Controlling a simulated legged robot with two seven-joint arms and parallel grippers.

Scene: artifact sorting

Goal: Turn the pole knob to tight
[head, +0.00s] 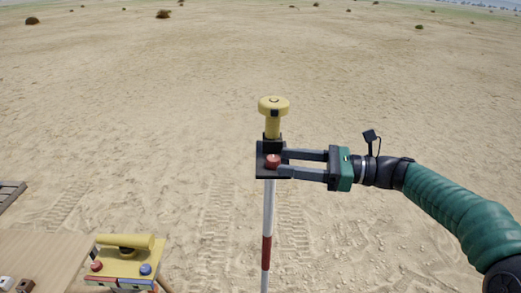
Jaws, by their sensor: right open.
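The pole (267,215), banded white and red, stands upright in the middle of the head view. A yellow cap piece (273,107) tops it above a dark clamp bracket (262,148). The red pole knob (273,161) sits on the front of the bracket. My right gripper (284,164) comes in from the right, its two grey fingers apart and their tips at the right side of the knob. I cannot tell whether the fingertips touch it. My left gripper is not in view.
A wooden table (45,258) stands at the lower left with small blocks on it. Beside it is a yellow device (125,262) with a red and a blue knob. A dark slatted object (9,193) lies at the left edge. Open sand surrounds the pole.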

